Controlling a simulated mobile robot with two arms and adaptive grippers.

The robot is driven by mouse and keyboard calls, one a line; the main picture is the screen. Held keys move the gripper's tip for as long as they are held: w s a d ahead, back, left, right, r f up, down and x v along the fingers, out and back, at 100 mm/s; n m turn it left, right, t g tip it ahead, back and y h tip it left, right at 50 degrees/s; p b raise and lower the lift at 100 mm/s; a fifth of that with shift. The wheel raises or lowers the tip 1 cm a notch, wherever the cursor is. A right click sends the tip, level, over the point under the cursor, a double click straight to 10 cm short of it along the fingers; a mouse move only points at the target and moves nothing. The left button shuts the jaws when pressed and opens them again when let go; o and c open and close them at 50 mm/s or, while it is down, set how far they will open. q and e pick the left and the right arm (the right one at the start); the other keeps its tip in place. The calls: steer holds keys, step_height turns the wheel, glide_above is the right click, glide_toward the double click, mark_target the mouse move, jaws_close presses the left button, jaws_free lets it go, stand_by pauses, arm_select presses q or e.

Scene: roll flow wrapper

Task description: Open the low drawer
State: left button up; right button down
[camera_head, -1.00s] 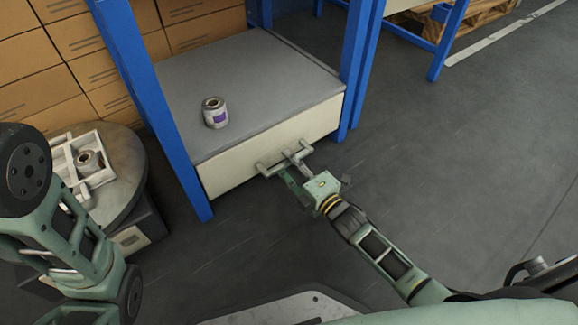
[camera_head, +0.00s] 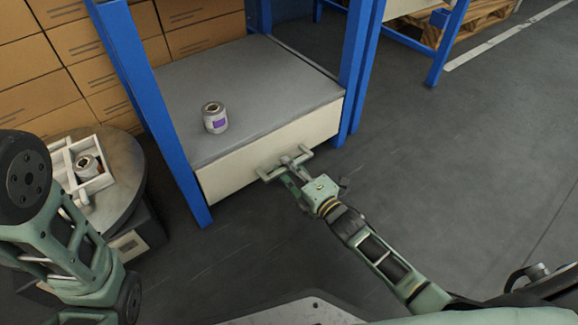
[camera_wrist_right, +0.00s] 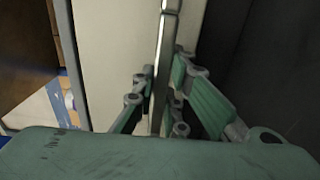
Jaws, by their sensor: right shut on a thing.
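The low drawer (camera_head: 236,177) has a cream front and sits between blue posts, under a grey top surface. Its bar handle (camera_head: 267,175) sticks out from the front. My right gripper (camera_head: 291,170) reaches the handle from the front right and is shut on its bar. In the right wrist view the handle bar (camera_wrist_right: 164,50) runs upright between the two fingers of my right gripper (camera_wrist_right: 160,98), with the cream drawer front (camera_wrist_right: 115,60) behind it. Only links of my left arm show at the left; its gripper is out of view.
A blue post (camera_head: 165,140) stands left of the drawer. A round table (camera_head: 120,190) with a white tray (camera_head: 98,184) is at the left. Floor right of the drawer is clear.

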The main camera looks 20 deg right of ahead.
steer(key=shift+s, duration=0.1)
steer(key=p+v, duration=1)
steer(key=v, duration=1.1)
steer(key=shift+s, duration=0.4)
steer(key=shift+d, duration=0.1)
steer(key=c, duration=1.8)
jaws_free()
steer(key=shift+o, duration=0.2)
steer(key=shift+r, duration=0.1)
